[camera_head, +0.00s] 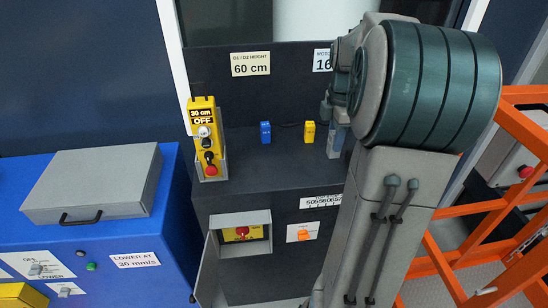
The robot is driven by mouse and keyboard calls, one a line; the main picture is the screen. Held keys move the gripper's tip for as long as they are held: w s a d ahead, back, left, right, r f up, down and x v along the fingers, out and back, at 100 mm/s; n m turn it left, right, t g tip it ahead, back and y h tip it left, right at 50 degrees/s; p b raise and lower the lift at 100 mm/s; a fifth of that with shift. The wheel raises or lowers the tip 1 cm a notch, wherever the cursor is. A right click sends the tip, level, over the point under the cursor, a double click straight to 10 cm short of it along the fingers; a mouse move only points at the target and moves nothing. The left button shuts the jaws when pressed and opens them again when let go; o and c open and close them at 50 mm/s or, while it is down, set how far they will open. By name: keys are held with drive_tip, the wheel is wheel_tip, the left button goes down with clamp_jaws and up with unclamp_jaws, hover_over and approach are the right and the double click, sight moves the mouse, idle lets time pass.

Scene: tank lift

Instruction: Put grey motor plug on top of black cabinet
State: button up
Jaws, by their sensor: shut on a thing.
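The black cabinet (275,165) stands in the middle, its dark top partly hidden at the right by my arm. My gripper (337,122) is over the right part of that top, at the left edge of my arm. It is shut on a grey piece (337,143), which looks like the grey motor plug. The piece hangs below the jaws, roughly upright; I cannot tell whether it touches the cabinet top. A blue plug (265,132) and a yellow plug (309,132) stand on the top to its left.
A yellow control box (204,140) stands at the cabinet's left edge. A small door (210,268) hangs open on its front. A blue cabinet (140,230) with a grey lidded box (95,183) is left. Orange railings (480,215) stand right.

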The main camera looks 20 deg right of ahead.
drive_tip(key=shift+w+a+f, duration=1.3)
drive_tip(key=shift+w+f, duration=0.1)
drive_tip(key=shift+f, duration=0.35)
drive_tip(key=shift+w+a+f, duration=1.25)
drive_tip(key=shift+w+f, duration=0.15)
drive_tip(key=shift+f, duration=0.4)
drive_tip(key=shift+w+a+f, duration=1.3)
drive_tip(key=shift+w+f, duration=0.1)
drive_tip(key=shift+f, duration=0.35)
drive_tip(key=shift+f, duration=0.2)
drive_tip(key=o, duration=1)
drive_tip(key=shift+o, duration=0.2)
drive_tip(key=shift+r, duration=0.15)
